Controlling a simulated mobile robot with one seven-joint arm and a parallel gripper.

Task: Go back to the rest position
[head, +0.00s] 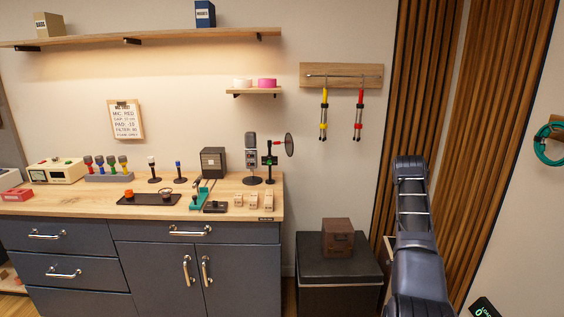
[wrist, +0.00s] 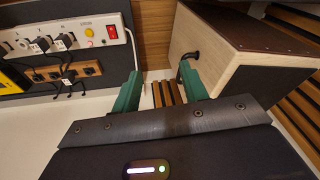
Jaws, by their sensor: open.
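My gripper (wrist: 160,86) shows in the wrist view with its two green fingers spread well apart. Nothing is between them; only wood slats and a pale surface show behind the gap. In the head view my dark arm rises at the right, in front of the slatted wood wall, clear of the workbench. I cannot make out the fingers in the head view.
A workbench (head: 70,208) with microphones and small parts stands at the left. A brown box (head: 338,238) sits on a black case (head: 338,268) left of my arm. In the wrist view, a wooden cabinet (wrist: 215,62) is close to the right finger, and a power strip (wrist: 60,40) is at upper left.

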